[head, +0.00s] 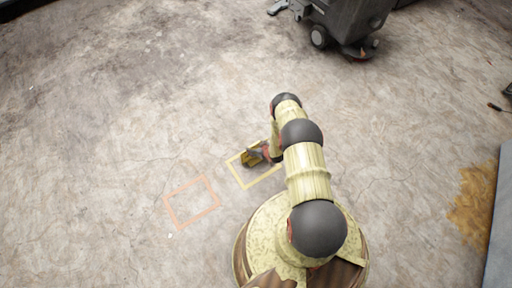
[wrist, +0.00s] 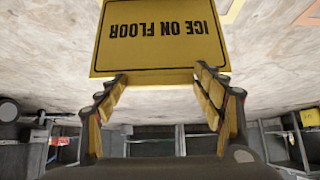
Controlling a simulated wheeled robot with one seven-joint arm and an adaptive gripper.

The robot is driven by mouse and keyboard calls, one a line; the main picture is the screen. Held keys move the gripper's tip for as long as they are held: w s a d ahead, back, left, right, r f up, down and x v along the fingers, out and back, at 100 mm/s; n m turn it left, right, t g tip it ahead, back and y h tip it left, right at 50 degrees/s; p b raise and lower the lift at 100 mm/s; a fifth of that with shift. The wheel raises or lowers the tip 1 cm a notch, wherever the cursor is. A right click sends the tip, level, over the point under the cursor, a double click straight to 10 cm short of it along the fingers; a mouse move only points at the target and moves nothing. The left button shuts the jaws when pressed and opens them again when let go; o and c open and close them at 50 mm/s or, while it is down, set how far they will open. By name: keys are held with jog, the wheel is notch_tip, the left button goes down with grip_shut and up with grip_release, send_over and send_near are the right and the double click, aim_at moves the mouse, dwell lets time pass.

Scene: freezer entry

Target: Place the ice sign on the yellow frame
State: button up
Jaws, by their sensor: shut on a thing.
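The ice sign (wrist: 160,35) is a yellow board with black letters reading "ICE ON FLOOR", upside down in the wrist view. My gripper (wrist: 160,85) is shut on its near edge, with one finger at each side. In the head view my gripper (head: 263,154) and the sign (head: 251,159) appear over the far part of the yellow frame (head: 237,178), an outline on the floor left of my arm. The sign hides part of the frame. I cannot tell whether the sign touches the floor.
An orange frame (head: 191,202) lies on the floor to the left of the yellow one. A dark wheeled machine (head: 345,25) stands at the top. A pale panel (head: 499,235) and a brown patch (head: 474,212) are at the right. The floor at left is mostly clear.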

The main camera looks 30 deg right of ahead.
jog(key=o, duration=1.6)
jog(key=shift+f, duration=0.1)
jog(key=shift+c, duration=0.2)
